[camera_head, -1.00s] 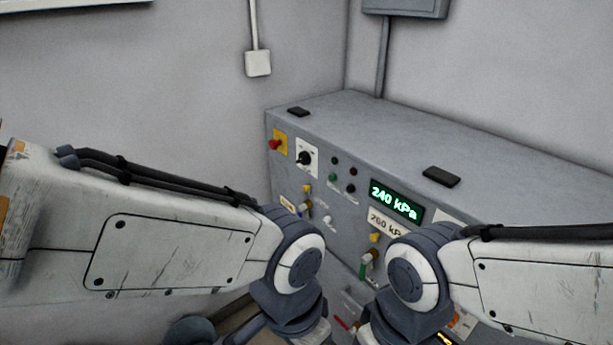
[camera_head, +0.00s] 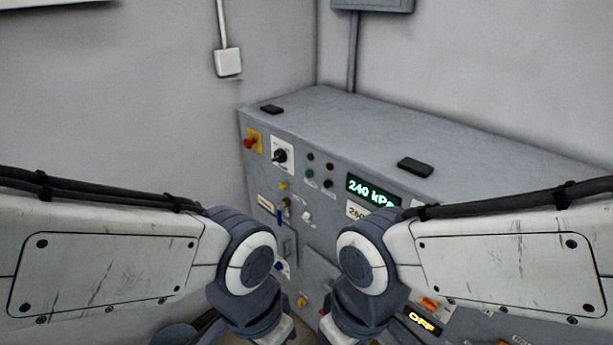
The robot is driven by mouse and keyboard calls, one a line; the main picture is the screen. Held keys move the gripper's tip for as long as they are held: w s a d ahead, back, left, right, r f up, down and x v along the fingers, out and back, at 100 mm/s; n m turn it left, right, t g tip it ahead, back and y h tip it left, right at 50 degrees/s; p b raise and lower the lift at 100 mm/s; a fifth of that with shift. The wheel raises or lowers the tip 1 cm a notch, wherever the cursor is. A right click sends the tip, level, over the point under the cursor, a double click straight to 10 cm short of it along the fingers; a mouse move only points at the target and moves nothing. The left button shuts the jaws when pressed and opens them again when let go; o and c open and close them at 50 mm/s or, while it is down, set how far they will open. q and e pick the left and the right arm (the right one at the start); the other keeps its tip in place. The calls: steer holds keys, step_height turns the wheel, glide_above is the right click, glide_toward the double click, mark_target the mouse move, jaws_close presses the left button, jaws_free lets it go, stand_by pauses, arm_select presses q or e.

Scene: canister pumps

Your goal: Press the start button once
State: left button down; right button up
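The grey control cabinet (camera_head: 400,138) stands against the wall, with its front panel facing me. On the panel a small green button (camera_head: 309,174) sits beside a black button (camera_head: 328,184). Above them are a dark green lamp (camera_head: 310,157) and a dark red lamp (camera_head: 329,167). The button labels are too small to read, so I cannot tell for certain which is the start button. My two forearms and wrists show in front of the panel's lower part. Both grippers are outside the picture, below its bottom edge.
A red emergency button (camera_head: 250,143) on a yellow plate and a black rotary switch (camera_head: 281,157) sit left of the small buttons. A green display (camera_head: 371,190) reads 240 kPa. An orange display (camera_head: 422,321) reads OFF. My arms hide parts of the panel.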

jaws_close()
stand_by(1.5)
